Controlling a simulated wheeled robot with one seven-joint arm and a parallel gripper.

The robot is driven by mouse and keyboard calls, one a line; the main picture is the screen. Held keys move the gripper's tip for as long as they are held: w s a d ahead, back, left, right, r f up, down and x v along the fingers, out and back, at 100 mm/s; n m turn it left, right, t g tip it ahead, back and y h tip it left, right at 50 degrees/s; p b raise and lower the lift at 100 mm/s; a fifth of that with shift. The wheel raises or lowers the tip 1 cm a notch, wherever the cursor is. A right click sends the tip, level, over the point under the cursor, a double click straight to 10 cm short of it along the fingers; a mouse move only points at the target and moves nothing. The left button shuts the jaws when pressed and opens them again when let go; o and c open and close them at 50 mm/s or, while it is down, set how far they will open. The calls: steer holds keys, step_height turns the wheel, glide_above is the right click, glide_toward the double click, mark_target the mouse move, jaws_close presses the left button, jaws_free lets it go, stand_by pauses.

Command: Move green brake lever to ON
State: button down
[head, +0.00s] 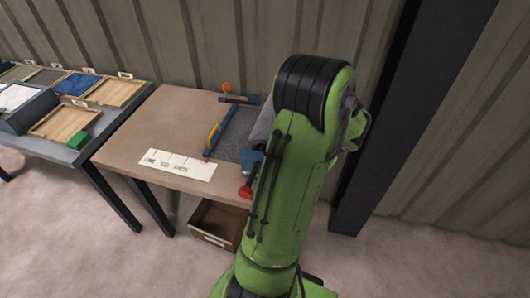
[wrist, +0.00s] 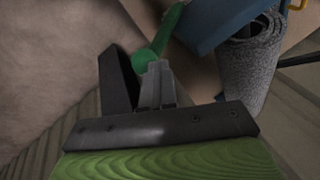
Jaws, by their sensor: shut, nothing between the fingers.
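The green brake lever (wrist: 158,45) shows in the wrist view as a slanted green bar with a rounded lower end, beside a blue housing (wrist: 215,22). My gripper (wrist: 156,66) is shut and empty, its tips right at the lever's rounded end; I cannot tell whether they touch. No ON marking is readable. In the head view my green arm hides the gripper and the lever. A blue part (head: 250,160) and a red knob (head: 245,192) show at the bench's right edge, beside my arm.
A grey roll (wrist: 247,72) lies close to the right of the gripper. A brown bin (head: 212,222) stands below. A dark post (head: 390,120) rises right of my arm.

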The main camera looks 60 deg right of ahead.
steer(key=shift+s+a+f, duration=0.1)
steer(key=shift+s+f, duration=0.1)
steer(key=shift+s, duration=0.05)
steer(key=r+p, duration=0.1)
steer(key=w+r+p, duration=0.1)
steer(key=r, duration=0.1)
steer(key=w+r+p, duration=0.1)
steer(key=r, duration=0.1)
steer(key=shift+d, duration=0.35)
steer(key=p+v, duration=0.1)
steer(key=v, duration=0.8)
steer(key=shift+s+f, duration=0.15)
steer(key=shift+s, duration=0.05)
